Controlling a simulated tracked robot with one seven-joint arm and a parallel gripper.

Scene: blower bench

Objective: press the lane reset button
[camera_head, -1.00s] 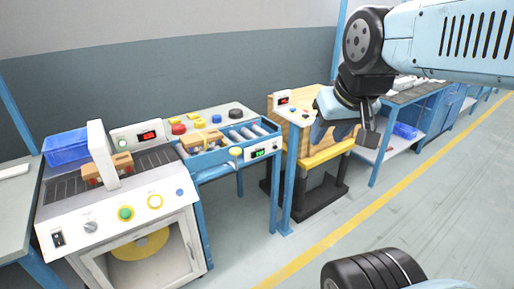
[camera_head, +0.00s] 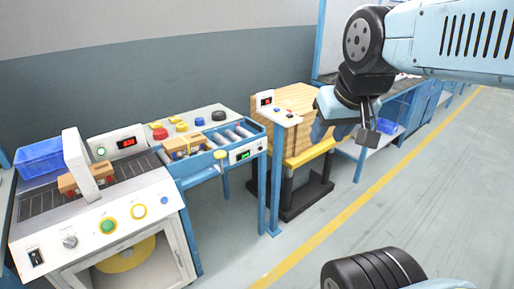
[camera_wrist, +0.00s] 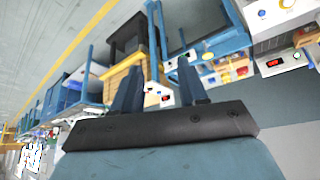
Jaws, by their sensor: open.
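No label is readable, so I cannot tell which button is the lane reset button.
A wooden crate (camera_head: 295,100) stands on a yellow and black stand (camera_head: 305,185) behind the post panel. A blue bin (camera_head: 40,160) and a cardboard box (camera_head: 86,180) are at the left machine. The floor right of the yellow line (camera_head: 330,220) is clear.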

